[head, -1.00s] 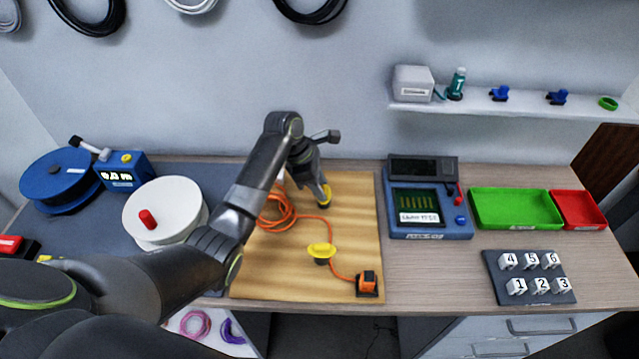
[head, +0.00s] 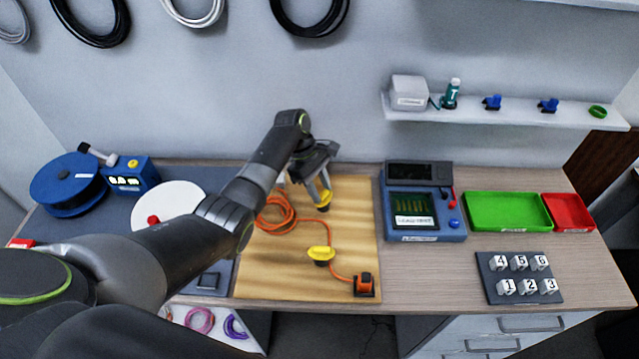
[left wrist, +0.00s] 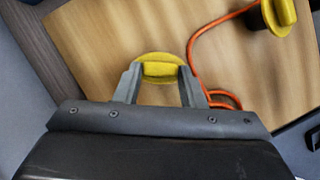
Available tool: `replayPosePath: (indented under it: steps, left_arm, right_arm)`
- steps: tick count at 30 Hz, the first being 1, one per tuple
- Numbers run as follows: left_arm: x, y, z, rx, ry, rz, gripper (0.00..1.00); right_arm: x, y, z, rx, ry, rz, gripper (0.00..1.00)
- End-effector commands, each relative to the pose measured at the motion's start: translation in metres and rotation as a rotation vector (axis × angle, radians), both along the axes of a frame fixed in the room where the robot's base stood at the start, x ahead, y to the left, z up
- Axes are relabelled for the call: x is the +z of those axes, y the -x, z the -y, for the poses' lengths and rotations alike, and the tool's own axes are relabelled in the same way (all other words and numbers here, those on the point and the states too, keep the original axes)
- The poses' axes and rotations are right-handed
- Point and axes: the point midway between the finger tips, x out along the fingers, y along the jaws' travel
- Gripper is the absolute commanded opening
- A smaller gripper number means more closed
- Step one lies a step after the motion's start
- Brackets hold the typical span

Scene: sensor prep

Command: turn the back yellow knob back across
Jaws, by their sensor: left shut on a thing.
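The back yellow knob (head: 325,198) stands on the wooden board (head: 355,230), partly hidden by my left gripper (head: 322,194). In the left wrist view the knob (left wrist: 162,69) is a round yellow disc with a raised grip bar. The fingers of my left gripper (left wrist: 161,76) are shut on the bar, one at each end. The front yellow knob (head: 320,254) stands on the board nearer the front edge; it also shows at the top right of the left wrist view (left wrist: 278,14). My right gripper is in neither view.
An orange cord (head: 281,219) lies coiled left of the back knob and runs to an orange plug block (head: 364,284). A blue tester (head: 423,215) stands right of the board. A white reel (head: 170,200) is at the left.

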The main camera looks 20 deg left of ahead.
Motion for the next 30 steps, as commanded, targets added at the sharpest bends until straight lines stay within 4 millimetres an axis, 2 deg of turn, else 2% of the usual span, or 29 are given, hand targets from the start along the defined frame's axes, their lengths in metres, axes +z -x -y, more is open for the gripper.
replayPosePath:
  steps: [8, 21, 30]
  left_arm:
    - [0.001, -0.005, 0.001, -0.262, -0.001, 0.003, 0.14]
    - [0.0, -0.008, 0.005, -0.676, -0.001, 0.004, 0.14]
    - [0.001, -0.01, 0.007, -0.9, -0.001, 0.005, 0.14]
  right_arm:
    - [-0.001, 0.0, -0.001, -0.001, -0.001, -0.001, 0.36]
    - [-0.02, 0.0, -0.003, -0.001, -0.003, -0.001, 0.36]
    - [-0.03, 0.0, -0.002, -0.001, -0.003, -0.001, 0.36]
